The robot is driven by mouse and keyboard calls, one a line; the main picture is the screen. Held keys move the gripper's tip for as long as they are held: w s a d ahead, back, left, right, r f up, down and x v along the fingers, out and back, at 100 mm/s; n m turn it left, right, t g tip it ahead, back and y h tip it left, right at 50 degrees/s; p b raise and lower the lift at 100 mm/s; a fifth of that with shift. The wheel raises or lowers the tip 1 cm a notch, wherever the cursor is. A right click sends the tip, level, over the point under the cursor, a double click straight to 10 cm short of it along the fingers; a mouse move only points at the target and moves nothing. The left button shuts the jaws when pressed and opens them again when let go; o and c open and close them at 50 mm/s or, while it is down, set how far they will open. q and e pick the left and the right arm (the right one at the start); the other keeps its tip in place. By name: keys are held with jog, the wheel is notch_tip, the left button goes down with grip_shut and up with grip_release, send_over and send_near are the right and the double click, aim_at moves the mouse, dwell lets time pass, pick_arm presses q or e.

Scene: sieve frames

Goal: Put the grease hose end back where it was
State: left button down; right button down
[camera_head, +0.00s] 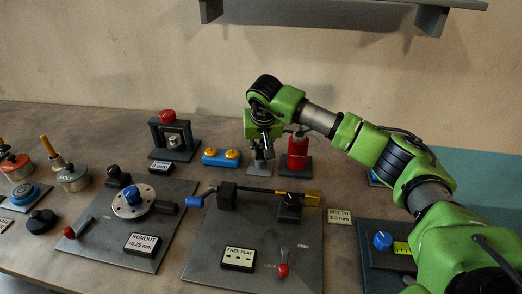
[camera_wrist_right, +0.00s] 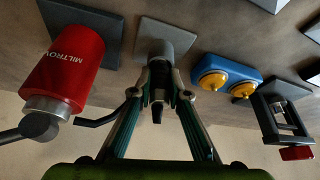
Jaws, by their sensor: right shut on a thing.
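My right gripper (camera_head: 261,146) points down over a small grey stand (camera_head: 260,169) beside a red grease canister (camera_head: 298,152). In the wrist view my right gripper (camera_wrist_right: 160,72) is shut on a small dark piece, which looks like the grease hose end (camera_wrist_right: 157,112). A black hose (camera_wrist_right: 100,120) runs from the canister's (camera_wrist_right: 68,65) cap side toward the left finger and passes out of sight there. The grey stand (camera_wrist_right: 168,35) is right at the fingertips. Whether the hose end touches or sits in it is hidden. My left gripper is not in view.
A blue box with two yellow buttons (camera_head: 221,157) stands just left of the stand. A dark frame with a red knob (camera_head: 173,135) is further left. The free play plate (camera_head: 210,262) with its lever and black blocks lies in front. A shelf (camera_head: 340,12) hangs above.

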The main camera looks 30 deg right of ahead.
jog(key=shift+s+f, duration=0.2)
jog(key=shift+f, duration=0.15)
jog(key=c, duration=1.9)
grip_release()
jog(key=shift+f, duration=0.2)
jog(key=shift+r+p, duration=0.35)
jog(key=shift+r, duration=0.05)
jog(key=v, duration=0.4)
jog(key=b+v, duration=0.1)
jog(key=v, duration=0.7)
jog(key=shift+w+r+b, duration=0.2)
jog(key=shift+r+b, duration=0.15)
jog(key=shift+r, duration=0.1)
